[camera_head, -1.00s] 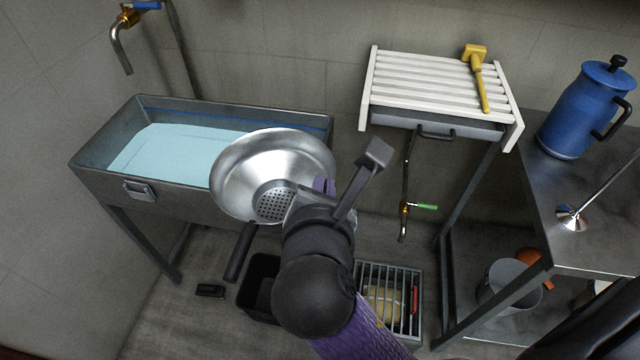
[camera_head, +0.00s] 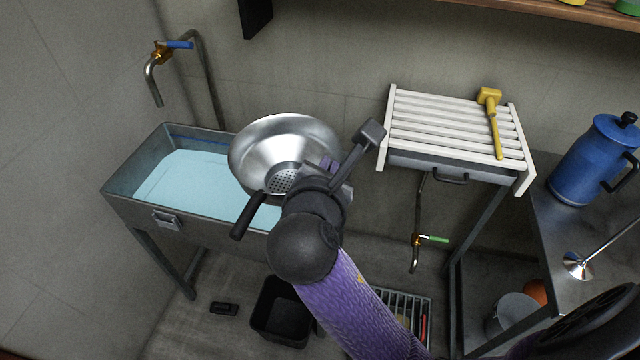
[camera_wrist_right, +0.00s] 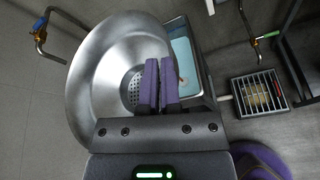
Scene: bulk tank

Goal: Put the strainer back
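The strainer (camera_head: 262,150) is a wide silver metal bowl with a perforated bottom and a black handle (camera_head: 249,214). It is in the air, tilted, in front of the right part of the water-filled tank (camera_head: 135,202). My right gripper (camera_head: 330,166) is at the strainer's right side, its fingers nearly together. In the right wrist view the strainer (camera_wrist_right: 92,85) fills the left middle, behind the two purple fingers (camera_wrist_right: 159,85). The strainer appears held by them, but the exact contact is hidden. My left gripper is not in view.
A slatted white rack (camera_head: 450,125) with a yellow mallet (camera_head: 493,115) is on the right. A blue jug (camera_head: 590,165) stands on the right bench. A black bin (camera_head: 283,315) and a grate (camera_head: 420,307) are on the floor. A wooden shelf (camera_head: 560,14) is top right.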

